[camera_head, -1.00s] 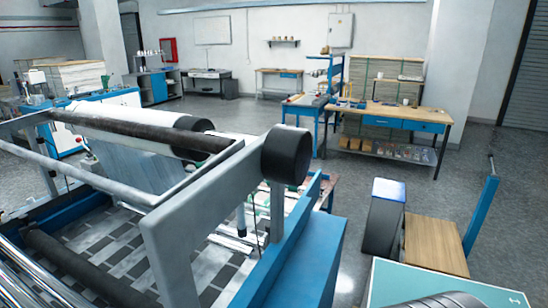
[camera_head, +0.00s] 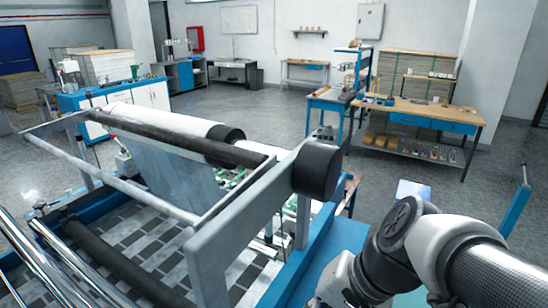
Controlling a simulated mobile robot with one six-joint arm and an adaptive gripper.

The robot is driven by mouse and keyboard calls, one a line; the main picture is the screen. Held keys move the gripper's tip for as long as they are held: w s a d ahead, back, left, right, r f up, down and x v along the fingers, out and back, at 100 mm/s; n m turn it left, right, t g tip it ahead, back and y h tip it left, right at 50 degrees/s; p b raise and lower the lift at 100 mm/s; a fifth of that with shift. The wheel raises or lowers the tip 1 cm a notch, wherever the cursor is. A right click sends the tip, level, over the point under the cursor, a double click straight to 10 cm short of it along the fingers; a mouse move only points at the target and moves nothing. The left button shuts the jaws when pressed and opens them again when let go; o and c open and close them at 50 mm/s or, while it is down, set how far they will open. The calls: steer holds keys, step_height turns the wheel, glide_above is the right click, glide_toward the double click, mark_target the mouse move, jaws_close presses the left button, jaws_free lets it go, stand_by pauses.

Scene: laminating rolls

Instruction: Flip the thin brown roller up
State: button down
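A dark brown roller (camera_head: 178,138) lies across the top of the grey machine frame, running from the back left to the right side arm. A second dark brown roller (camera_head: 122,266) lies lower, above the checkered bed. I cannot tell from the picture alone which one is the thin brown roller. A white roll (camera_head: 160,119) with a black end sits just behind the upper roller. My arm reaches in at the lower right, to the right of the machine and apart from both rollers. My gripper is not visible.
A thin grey bar (camera_head: 105,181) and shiny metal rollers (camera_head: 45,262) are on the machine's left and front. A thick black cylinder (camera_head: 317,170) tops the right side arm (camera_head: 225,245). A blue side rail is beside my arm. Workbenches (camera_head: 425,110) stand behind, with open floor between.

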steer(key=w+a+r+m+y+p, duration=0.2)
steer(key=w+r+m+y+p, duration=0.15)
steer(key=w, duration=0.35)
steer(key=w+d+r+m+t+y+p, duration=0.1)
steer(key=w+m+p, duration=0.4)
steer(key=w, duration=0.5)
steer(key=w+d+r+m+t+y+p, duration=0.1)
steer(key=w+d+m+t+p, duration=0.3)
steer(key=w+m, duration=0.4)
steer(key=w+t+y+p, duration=0.1)
steer(key=w, duration=0.2)
steer(key=shift+w+r, duration=0.2)
steer(key=shift+r, duration=0.1)
steer(key=shift+a, duration=0.1)
steer(key=w+a+p, duration=0.3)
steer(key=w+a, duration=0.1)
steer(key=a, duration=0.4)
steer(key=shift+w+r, duration=0.35)
